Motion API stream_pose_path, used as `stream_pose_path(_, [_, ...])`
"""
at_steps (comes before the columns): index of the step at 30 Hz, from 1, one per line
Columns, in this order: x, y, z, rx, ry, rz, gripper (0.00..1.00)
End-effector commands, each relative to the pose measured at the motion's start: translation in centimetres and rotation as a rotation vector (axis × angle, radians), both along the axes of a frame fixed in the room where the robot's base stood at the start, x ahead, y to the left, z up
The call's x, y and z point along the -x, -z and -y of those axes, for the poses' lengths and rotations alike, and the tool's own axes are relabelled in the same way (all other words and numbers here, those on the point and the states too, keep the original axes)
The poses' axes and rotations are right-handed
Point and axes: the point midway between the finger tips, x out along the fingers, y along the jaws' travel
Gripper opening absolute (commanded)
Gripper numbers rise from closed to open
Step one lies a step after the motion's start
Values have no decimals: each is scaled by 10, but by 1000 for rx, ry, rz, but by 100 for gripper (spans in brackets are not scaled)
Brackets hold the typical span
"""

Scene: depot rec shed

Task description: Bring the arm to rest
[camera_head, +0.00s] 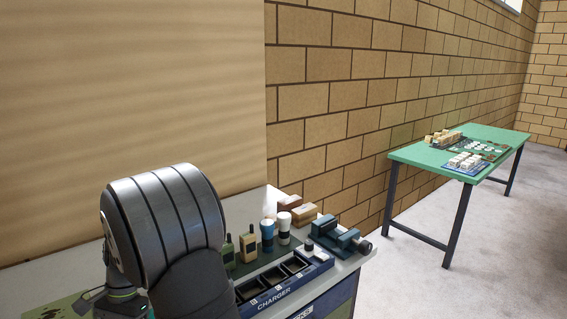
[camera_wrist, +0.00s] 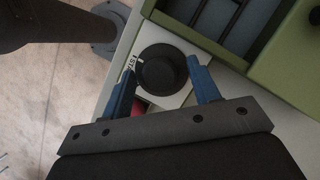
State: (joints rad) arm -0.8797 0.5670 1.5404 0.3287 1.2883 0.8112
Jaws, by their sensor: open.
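My arm (camera_head: 165,225) stands folded large in the left foreground of the head view, over the near left part of the workbench (camera_head: 350,265). My gripper does not show in the head view. In the wrist view my gripper (camera_wrist: 158,80) is open, its two blue fingers apart. A round black knob (camera_wrist: 161,69) on a white plate lies between and beyond the fingertips. I cannot tell whether the fingers touch it. Nothing is seen held. A small red thing (camera_wrist: 139,106) shows partly behind the left finger.
The bench carries a charger tray (camera_head: 285,283), two radios (camera_head: 248,246), two torches (camera_head: 284,228), wooden blocks (camera_head: 304,213) and a blue vise (camera_head: 338,240). A green table (camera_head: 415,154) with game pieces stands at the right. Grey floor (camera_head: 400,285) lies open between. A green box (camera_wrist: 290,50) borders the wrist view.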

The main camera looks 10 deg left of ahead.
Motion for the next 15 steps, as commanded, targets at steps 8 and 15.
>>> stream_pose_path(8, [0, -2, 3, -2, 309, 1, 56])
stream_pose_path(15, [1, -2, 4, -1, 563, 1, 56])
